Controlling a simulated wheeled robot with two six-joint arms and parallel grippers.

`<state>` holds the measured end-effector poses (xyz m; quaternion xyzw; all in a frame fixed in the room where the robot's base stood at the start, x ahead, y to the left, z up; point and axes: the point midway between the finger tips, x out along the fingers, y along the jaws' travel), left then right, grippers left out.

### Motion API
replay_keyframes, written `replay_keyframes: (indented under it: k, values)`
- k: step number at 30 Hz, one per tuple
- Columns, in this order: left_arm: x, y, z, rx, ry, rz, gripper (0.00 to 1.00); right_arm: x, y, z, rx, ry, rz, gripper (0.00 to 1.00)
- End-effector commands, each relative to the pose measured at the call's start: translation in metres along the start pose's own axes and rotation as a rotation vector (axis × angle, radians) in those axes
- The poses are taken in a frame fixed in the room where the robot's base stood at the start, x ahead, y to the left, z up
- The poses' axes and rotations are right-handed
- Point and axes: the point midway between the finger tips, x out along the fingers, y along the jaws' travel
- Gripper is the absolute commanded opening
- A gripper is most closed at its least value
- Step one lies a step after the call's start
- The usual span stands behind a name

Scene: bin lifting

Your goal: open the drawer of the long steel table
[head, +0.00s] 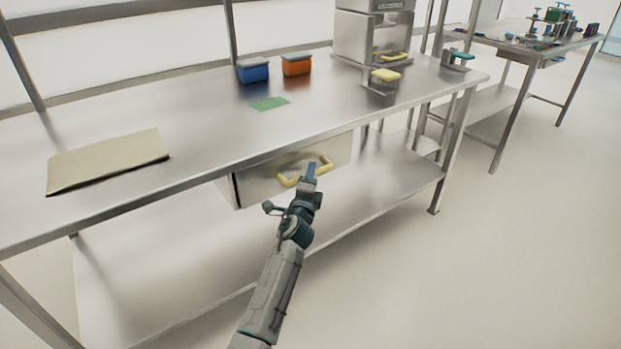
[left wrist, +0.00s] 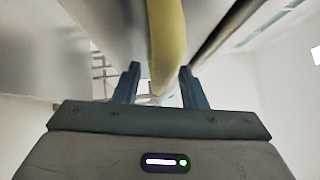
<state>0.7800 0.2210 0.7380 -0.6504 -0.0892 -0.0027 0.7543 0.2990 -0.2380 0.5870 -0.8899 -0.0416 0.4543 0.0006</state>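The long steel table (head: 215,118) runs across the head view. Its steel drawer (head: 262,180) hangs under the front edge and looks shut. A yellow bar handle (head: 288,182) is on the drawer front. My left gripper (head: 311,166) is at the right part of this handle and hides some of it. In the left wrist view the yellow handle (left wrist: 168,45) passes between the two blue fingers of my left gripper (left wrist: 159,72). Gaps show on both sides of the handle, so the fingers are open around it. My right gripper is not in view.
On the tabletop are a tan board (head: 108,160), a green sheet (head: 270,104), a blue bin (head: 253,72), an orange bin (head: 297,66) and a steel machine (head: 352,38). A lower shelf (head: 350,205) lies below the drawer. The floor (head: 500,260) at right is clear.

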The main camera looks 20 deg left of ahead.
Motion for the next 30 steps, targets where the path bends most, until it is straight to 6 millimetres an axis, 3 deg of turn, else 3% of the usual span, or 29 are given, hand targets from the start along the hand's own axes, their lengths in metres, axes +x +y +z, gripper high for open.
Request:
replay_keyframes:
  k: [11, 15, 17, 30]
  values:
    - [0.0057, -0.0001, 0.0001, 0.000, 0.000, 0.000, 0.36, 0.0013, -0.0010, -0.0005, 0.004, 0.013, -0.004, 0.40]
    - [0.0056, 0.0000, 0.0001, 0.000, 0.000, 0.000, 0.08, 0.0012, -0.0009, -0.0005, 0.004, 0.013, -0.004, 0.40]
    - [0.0056, 0.0000, 0.0001, 0.000, 0.000, 0.000, 0.00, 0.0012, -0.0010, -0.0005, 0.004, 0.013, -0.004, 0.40]
    - [0.0052, 0.0008, -0.0001, -0.001, 0.000, 0.002, 0.00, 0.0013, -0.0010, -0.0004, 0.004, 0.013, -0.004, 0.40]
